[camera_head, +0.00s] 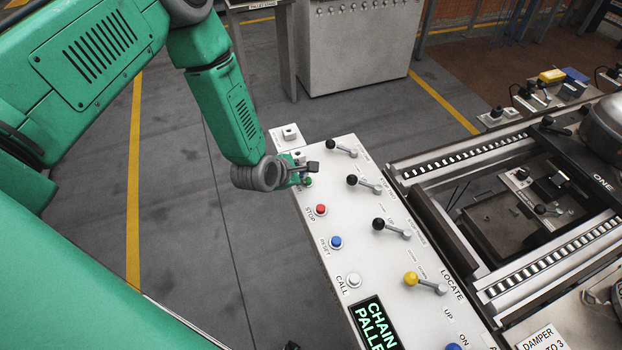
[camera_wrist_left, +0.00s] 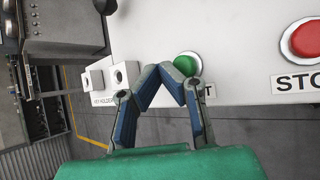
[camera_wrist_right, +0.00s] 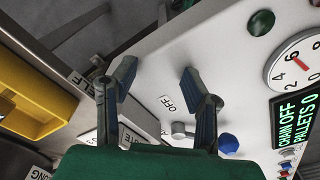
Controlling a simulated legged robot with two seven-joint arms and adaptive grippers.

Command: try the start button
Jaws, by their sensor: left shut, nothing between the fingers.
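The green start button (camera_wrist_left: 187,65) is on the white control panel (camera_head: 335,205). In the head view a small part of the green button (camera_head: 308,181) shows just below the fingers. My left gripper (camera_head: 308,172) is shut and empty over that end of the panel. In the left wrist view its fingertips (camera_wrist_left: 172,72) meet at the lower left edge of the button and overlap it; I cannot tell whether they touch it. The label below is mostly hidden. My right gripper (camera_wrist_right: 157,72) is open and empty above another part of the panel.
A red stop button (camera_head: 321,210), a blue reset button (camera_head: 336,242) and a white call button (camera_head: 354,280) follow along the panel. Several levers, one with a yellow knob (camera_head: 410,278), stand beside them. A roller conveyor (camera_head: 500,150) lies to the right.

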